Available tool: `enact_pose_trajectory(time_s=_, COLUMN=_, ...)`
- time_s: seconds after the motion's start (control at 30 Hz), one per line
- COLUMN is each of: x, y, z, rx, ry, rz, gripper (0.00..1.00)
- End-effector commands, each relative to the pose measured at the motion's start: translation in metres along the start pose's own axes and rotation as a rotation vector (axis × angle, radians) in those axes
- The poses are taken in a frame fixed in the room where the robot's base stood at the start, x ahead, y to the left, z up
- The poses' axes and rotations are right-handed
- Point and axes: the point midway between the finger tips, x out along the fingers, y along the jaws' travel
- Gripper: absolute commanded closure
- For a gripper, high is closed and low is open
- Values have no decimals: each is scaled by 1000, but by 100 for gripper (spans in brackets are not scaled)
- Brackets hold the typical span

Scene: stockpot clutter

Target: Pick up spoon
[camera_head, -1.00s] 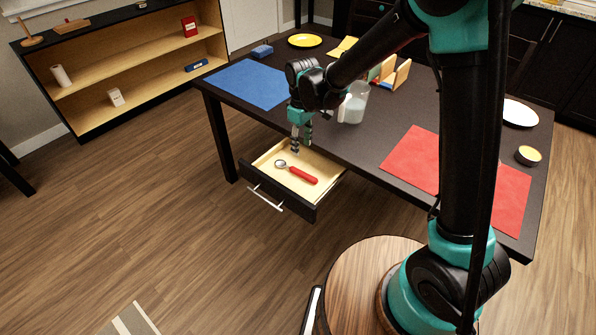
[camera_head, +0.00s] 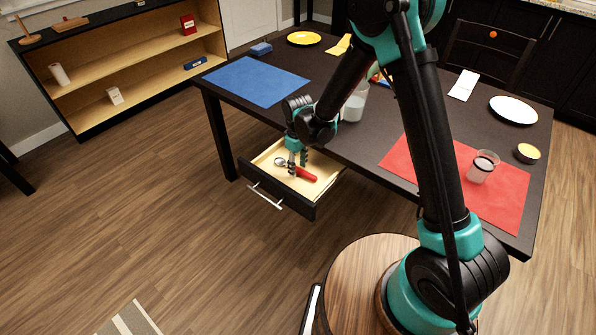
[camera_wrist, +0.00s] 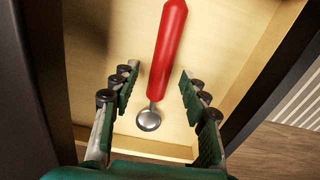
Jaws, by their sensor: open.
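The spoon (camera_head: 306,174) has a red handle and a small round metal bowl. It lies in the open drawer (camera_head: 327,188) under the table's near side. In the wrist view the spoon's red handle (camera_wrist: 168,50) runs up from its metal bowl (camera_wrist: 148,119) across the pale drawer floor. My gripper (camera_head: 297,166) is open and points down into the drawer, over the spoon. In the wrist view the spoon lies between the two open fingers of my gripper (camera_wrist: 158,92), with room on both sides. Whether the fingertips touch the drawer floor I cannot tell.
The dark table (camera_head: 355,150) stands above the drawer's back part. On it are a blue mat (camera_head: 255,82), a red mat (camera_head: 415,160) with a glass (camera_head: 482,167), and a clear pitcher (camera_head: 355,104). The drawer's walls surround the spoon closely.

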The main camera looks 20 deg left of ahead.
Motion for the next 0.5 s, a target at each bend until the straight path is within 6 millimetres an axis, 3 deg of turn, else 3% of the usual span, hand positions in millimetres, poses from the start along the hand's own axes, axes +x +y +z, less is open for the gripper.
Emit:
enact_pose_trajectory(time_s=0.3, x=5, y=0, z=0, rx=0, ry=0, rz=0, gripper=55)
enact_pose_trajectory(time_s=0.5, x=5, y=0, z=0, rx=0, ry=0, rz=0, gripper=79)
